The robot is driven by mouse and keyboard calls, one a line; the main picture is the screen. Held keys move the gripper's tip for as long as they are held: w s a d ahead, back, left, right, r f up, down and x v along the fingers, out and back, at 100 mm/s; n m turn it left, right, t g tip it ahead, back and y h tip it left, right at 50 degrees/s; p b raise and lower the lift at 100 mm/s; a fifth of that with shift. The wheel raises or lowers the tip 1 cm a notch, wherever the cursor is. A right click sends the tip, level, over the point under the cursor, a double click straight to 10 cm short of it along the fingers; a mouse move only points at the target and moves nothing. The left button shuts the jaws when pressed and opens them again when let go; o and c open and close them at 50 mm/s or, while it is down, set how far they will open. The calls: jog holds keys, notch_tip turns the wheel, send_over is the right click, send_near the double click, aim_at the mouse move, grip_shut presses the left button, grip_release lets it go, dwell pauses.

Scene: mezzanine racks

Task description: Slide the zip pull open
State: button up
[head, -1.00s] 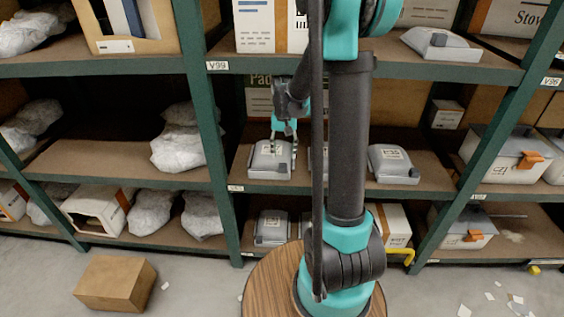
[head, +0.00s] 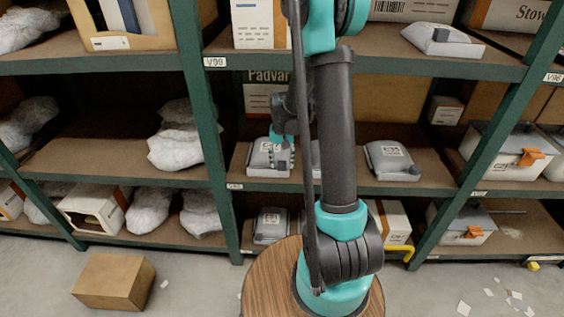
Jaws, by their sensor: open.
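A grey pouch-like case (head: 262,160) with a pale label sits on the middle shelf, left of my arm. A small dark grey block, which looks like the zip pull (head: 283,161), is at its right front side. My gripper (head: 282,160), with teal and dark fingers, reaches down over the right part of this case. Its fingers are open around or just in front of the pull; contact is too small to tell. A similar grey case (head: 390,160) lies to the right of my arm, and another is mostly hidden behind the arm.
The middle shelf (head: 440,180) has a front lip, with green uprights (head: 205,130) on either side. Wrapped bundles (head: 175,140) lie left of the upright. A cardboard box (head: 115,282) is on the floor.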

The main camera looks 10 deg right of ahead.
aim_at(253, 168)
grip_shut()
dwell(0.4)
jog(key=w+a, duration=0.1)
jog(key=a, duration=0.2)
jog(key=w+a, duration=0.1)
jog(key=a, duration=0.3)
jog(key=w+a, duration=0.1)
jog(key=a, duration=0.3)
grip_release()
